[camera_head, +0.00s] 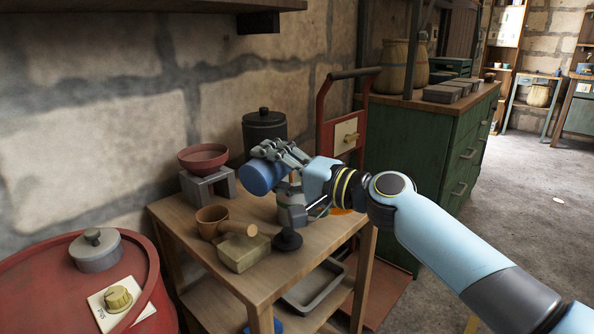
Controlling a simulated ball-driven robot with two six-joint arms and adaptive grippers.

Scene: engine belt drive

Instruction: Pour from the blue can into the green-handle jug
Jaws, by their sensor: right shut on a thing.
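The blue can (262,177) is held above the wooden table, tipped over on its side. My right gripper (283,154) is shut on it, with the fingers around its upper right side. A grey-green vessel (293,212) stands on the table just below and to the right of the can; it may be the jug, but no green handle is clear, and the gripper and wrist hide part of it. I cannot tell whether any liquid is flowing. My left gripper is out of view.
On the wooden table (284,262) are a brown cup (211,222), a tan block (243,254) and a black knobbed piece (288,239). A red bowl (203,158) rests on a grey stand behind, near a dark lidded canister (264,129). A red drum (60,290) stands at left.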

